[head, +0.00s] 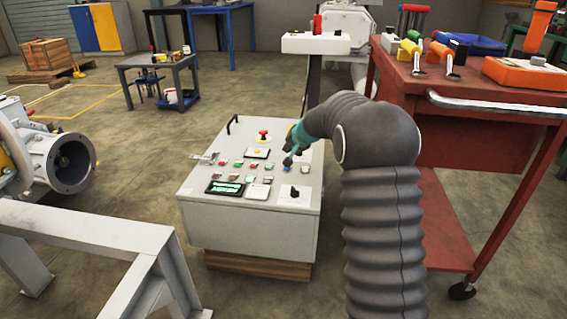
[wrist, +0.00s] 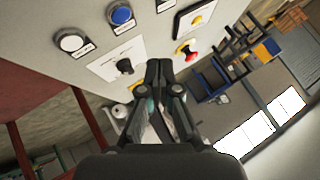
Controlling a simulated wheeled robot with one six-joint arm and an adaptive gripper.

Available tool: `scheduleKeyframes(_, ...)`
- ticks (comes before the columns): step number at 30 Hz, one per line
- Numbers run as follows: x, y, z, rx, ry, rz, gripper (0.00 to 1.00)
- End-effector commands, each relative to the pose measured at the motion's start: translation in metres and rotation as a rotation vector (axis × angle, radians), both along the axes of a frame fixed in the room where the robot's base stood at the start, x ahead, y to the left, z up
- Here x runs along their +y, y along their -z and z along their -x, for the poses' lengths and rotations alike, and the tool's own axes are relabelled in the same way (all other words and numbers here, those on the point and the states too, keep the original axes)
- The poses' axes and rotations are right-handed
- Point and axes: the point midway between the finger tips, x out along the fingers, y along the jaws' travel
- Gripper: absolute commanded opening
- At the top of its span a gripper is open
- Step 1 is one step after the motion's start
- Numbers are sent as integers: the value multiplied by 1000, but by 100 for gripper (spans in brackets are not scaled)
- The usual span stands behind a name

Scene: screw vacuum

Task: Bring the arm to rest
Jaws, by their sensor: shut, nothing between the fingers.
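My gripper (head: 290,158) is over the sloped top of a grey control box (head: 240,235) in the head view, near its right side. In the wrist view my gripper (wrist: 160,66) is shut, with its dark fingers together and nothing between them. Its tips show in front of the grey panel (wrist: 60,90), close to a black knob (wrist: 124,66) and a red button (wrist: 187,50). I cannot tell whether the tips touch the panel. My arm, in a dark ribbed sleeve, rises at the right and bends toward the box.
A red cart (head: 480,125) with tools stands close to the right of my arm. A grey steel frame (head: 90,235) and a flanged machine (head: 70,163) are at the left. A small grey table (head: 155,62) stands farther back. The floor behind the box is mostly open.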

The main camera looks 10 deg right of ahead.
Motion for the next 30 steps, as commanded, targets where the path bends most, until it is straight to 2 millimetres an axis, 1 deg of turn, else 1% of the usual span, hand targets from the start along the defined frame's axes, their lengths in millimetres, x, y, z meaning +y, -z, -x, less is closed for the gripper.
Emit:
scheduleKeyframes(2,2,-8,5,-1,-7,4,0)
scheduleKeyframes(5,6,-27,23,2,-28,18,0)
scheduleKeyframes(8,12,-55,53,8,-62,44,0)
scheduleKeyframes(9,15,-65,67,14,-77,55,0)
scheduleKeyframes(11,18,-81,89,20,-98,73,0)
scheduleKeyframes(12,20,-90,104,26,-113,86,0)
scheduleKeyframes(14,23,-102,127,34,-134,105,0)
scheduleKeyframes(15,25,-110,142,40,-147,119,0)
scheduleKeyframes(17,27,-121,166,49,-166,139,0)
scheduleKeyframes(18,28,-127,182,54,-178,152,0)
scheduleKeyframes(20,30,-136,206,63,-197,174,0)
scheduleKeyframes(24,31,-151,262,84,-232,224,0)
scheduleKeyframes(29,30,-160,327,111,-267,285,0)
scheduleKeyframes(30,29,-161,343,117,-274,300,0)
